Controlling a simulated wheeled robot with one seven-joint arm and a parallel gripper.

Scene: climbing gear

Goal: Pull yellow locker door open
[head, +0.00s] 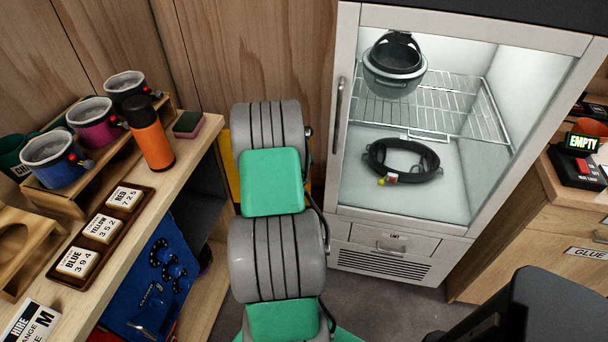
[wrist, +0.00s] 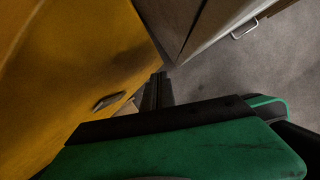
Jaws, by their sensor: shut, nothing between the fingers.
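The yellow locker door (wrist: 75,75) fills the left of the wrist view. A dark grey handle (wrist: 109,101) is on it, near its lower right part. In the head view only a yellow strip (head: 232,180) shows behind my arm. My gripper (wrist: 159,88) shows in the wrist view as dark fingers beyond my green wrist cover. The fingers are shut and empty, to the right of the handle in the picture and apart from it. My arm hides the gripper and most of the locker in the head view. I cannot tell whether the door is ajar.
A glass-fronted cabinet (head: 343,150) with a vertical handle stands right of my arm. A wooden shelf unit (head: 190,150) with mugs, an orange bottle (head: 150,135) and label blocks stands on the left. A wooden counter (head: 570,215) is at the far right. Grey floor (head: 400,300) shows between.

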